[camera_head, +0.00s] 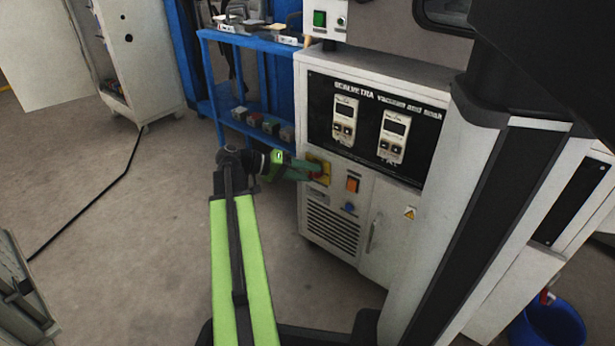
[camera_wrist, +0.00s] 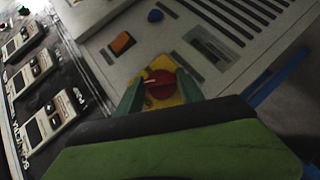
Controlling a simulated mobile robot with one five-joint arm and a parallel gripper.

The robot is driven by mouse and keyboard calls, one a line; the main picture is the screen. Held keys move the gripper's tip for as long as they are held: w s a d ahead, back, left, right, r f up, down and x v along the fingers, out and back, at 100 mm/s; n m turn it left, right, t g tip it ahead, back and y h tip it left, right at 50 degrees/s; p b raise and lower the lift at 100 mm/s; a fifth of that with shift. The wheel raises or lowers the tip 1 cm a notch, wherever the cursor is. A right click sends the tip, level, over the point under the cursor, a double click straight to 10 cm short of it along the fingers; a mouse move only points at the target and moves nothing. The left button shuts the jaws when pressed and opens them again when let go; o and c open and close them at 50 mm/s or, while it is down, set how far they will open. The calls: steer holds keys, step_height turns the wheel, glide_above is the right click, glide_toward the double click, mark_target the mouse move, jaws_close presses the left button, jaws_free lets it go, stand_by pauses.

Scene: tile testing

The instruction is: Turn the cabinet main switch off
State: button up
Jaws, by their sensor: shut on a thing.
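The cabinet (camera_head: 335,215) is a light grey unit with a black upper panel. Its main switch is a red rotary knob on a yellow plate (camera_head: 319,168), on the front at the upper left. In the wrist view the red knob (camera_wrist: 160,84) sits between the two green fingers, with a pale mark on its left part. My gripper (camera_head: 312,172) reaches the switch from the left and is shut on the knob. In the wrist view my gripper (camera_wrist: 160,90) hides the lower part of the yellow plate (camera_wrist: 163,65).
An orange switch (camera_head: 352,185) and a blue knob (camera_head: 348,208) sit right of the main switch. A blue shelf (camera_head: 212,75) stands behind, left of the cabinet. A black cable (camera_head: 90,202) crosses the floor. A blue bucket (camera_head: 552,328) is at the lower right. Floor left of the arm is mostly clear.

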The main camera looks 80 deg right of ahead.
steer(key=shift+w+f+n+g+b, duration=0.1)
steer(key=shift+w+n+g+b, duration=0.05)
steer(key=shift+n+g+b, duration=0.45)
steer(key=o, duration=1.4)
steer(key=p+v, duration=0.4)
steer(key=v, duration=1.3)
steer(key=shift+w, duration=0.2)
